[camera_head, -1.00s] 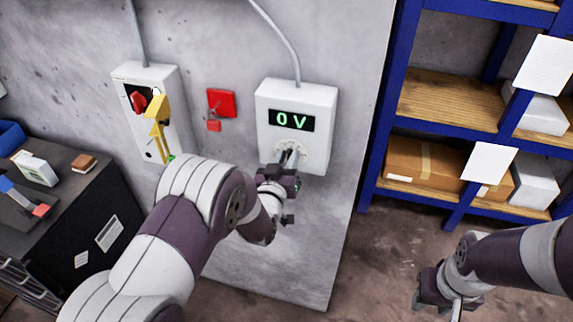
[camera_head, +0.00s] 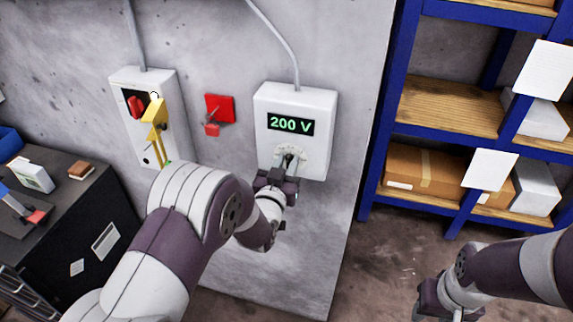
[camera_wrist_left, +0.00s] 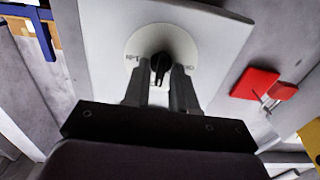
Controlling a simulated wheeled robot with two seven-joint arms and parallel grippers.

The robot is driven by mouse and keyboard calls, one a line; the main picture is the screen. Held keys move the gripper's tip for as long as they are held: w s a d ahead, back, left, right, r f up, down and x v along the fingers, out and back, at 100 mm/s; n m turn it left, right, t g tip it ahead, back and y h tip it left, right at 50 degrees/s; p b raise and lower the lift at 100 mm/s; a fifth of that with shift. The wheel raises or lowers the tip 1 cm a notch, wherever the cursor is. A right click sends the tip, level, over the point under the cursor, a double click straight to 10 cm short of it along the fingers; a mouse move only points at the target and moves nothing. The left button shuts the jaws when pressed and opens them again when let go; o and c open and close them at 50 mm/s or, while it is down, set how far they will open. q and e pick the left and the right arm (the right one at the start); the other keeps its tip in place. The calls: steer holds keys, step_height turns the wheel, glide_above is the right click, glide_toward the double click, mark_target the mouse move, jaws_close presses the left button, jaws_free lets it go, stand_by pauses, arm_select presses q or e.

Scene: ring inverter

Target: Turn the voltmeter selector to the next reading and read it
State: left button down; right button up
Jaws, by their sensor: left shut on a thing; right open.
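The voltmeter (camera_head: 320,100) is a white box on the grey wall panel, and its display (camera_head: 291,124) reads 200 V in green. Below the display is the selector, a black knob (camera_wrist_left: 160,66) on a round pale dial (camera_wrist_left: 190,47), seen in the left wrist view. My left gripper (camera_head: 286,163) is shut on the knob; its fingers (camera_wrist_left: 160,78) sit on both sides of it in the left wrist view. Most dial marks are hidden or too small to read. My right gripper (camera_head: 436,301) is open and empty at the lower right, away from the voltmeter.
A white switch box (camera_head: 172,92) with a red knob and a yellow part hangs left of the voltmeter. A red box (camera_head: 221,103) is between them. A blue shelf rack (camera_head: 385,120) stands right; a dark cabinet (camera_head: 85,235) stands left.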

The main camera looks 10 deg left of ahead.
arm_select(q)
steer(key=c, duration=1.2)
jaws_free()
steer(key=shift+s, duration=0.1)
steer(key=s, duration=0.4)
steer(key=s+b, duration=0.1)
steer(key=s, duration=0.3)
steer(key=s+b, duration=0.1)
steer(key=s, duration=0.3)
steer(key=shift+s+a, duration=0.25)
